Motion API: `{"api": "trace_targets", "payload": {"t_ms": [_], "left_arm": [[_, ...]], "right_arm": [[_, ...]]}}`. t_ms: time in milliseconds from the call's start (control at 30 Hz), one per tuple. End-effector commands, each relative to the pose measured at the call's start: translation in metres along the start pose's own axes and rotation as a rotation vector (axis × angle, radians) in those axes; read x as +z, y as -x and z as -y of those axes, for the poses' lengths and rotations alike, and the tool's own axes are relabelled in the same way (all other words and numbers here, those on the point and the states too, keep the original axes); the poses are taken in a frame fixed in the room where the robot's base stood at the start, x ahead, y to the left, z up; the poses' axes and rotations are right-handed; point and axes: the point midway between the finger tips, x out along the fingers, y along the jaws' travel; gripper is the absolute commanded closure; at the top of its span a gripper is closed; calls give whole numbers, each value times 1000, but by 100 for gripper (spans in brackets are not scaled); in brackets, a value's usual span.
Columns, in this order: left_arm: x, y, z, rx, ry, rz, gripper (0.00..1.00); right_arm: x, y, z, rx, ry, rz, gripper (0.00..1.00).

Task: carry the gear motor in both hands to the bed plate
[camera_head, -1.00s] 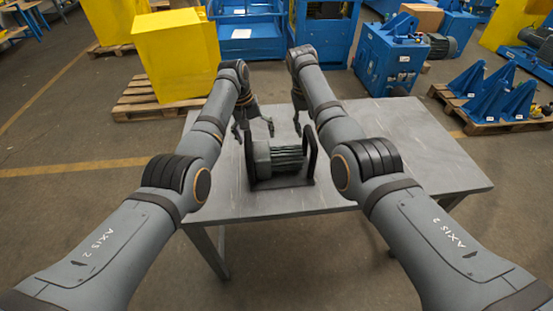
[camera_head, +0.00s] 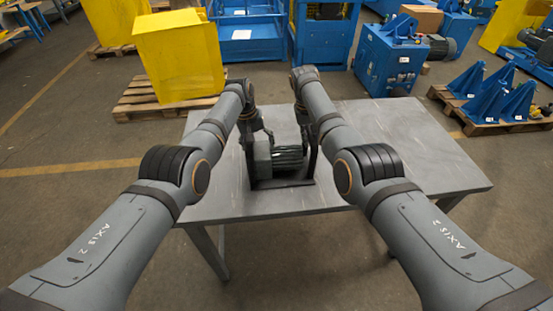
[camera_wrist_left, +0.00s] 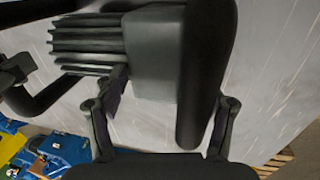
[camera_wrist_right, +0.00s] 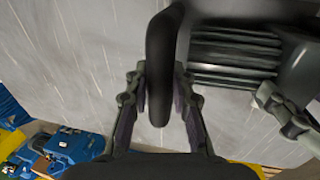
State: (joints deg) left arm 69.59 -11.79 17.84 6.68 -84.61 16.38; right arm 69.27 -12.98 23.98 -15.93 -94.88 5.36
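The gear motor (camera_head: 288,158), a dark finned body with a grey gearbox end and two upright black loop handles, stands on the grey table. In the left wrist view my left gripper (camera_wrist_left: 165,105) is open, its fingers wide apart. The handle at the gearbox end (camera_wrist_left: 205,75) lies between them, nearer the right finger. In the right wrist view my right gripper (camera_wrist_right: 163,95) has its fingers close on both sides of the other handle (camera_wrist_right: 161,60), with small gaps showing. In the head view my arms partly hide both grippers.
The grey table (camera_head: 420,150) is bare around the motor, with free room to the right. Beyond it stand a yellow box (camera_head: 180,55) on a pallet, blue machines (camera_head: 390,55) and a pallet with blue brackets (camera_head: 490,95). The bed plate cannot be made out.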

Motion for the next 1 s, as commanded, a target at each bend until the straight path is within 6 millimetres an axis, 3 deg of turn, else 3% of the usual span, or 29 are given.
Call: {"api": "trace_targets", "payload": {"t_ms": [33, 100, 333, 767, 1000], "left_arm": [[0, -1, -2, 1, -3, 0, 56], [1, -1, -2, 1, -3, 0, 65], [1, -2, -2, 1, -5, 1, 97], [0, 6, -5, 3, -6, -3, 97], [0, 26, -10, 4, -6, -3, 97]], "right_arm": [[0, 0, 2, -3, 1, 0, 92], [0, 1, 2, -3, 2, 0, 100], [0, 1, 3, -5, 3, 0, 100], [-2, 11, 3, -8, 5, -8, 100], [-2, 32, 0, -9, 5, -11, 100]]}}
